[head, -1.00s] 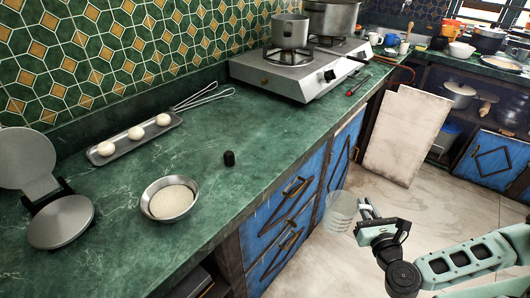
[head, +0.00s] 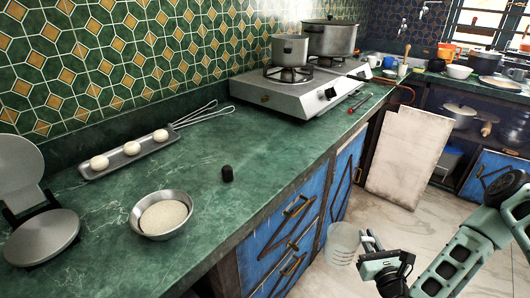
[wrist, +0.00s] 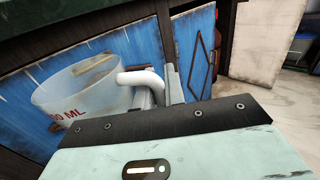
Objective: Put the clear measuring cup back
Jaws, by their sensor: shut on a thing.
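The clear measuring cup (head: 342,244) is held in the air in front of the blue cabinet doors, below the level of the counter top. My gripper (head: 367,243) is shut on its handle, to the right of the cup. In the wrist view the cup (wrist: 80,98) shows at the left with red "ML" lettering, and its white handle (wrist: 142,80) reaches to my gripper (wrist: 165,88). The fingertips are partly hidden behind the gripper body there. The cup looks roughly upright and apart from the counter.
The green counter (head: 200,160) holds a metal bowl of pale grains (head: 162,215), a small black cylinder (head: 227,173), a tray with three white balls (head: 130,152), a whisk (head: 205,113), a round press (head: 40,235) and a gas hotplate (head: 295,88) with pots. A pale board (head: 405,155) leans at the right.

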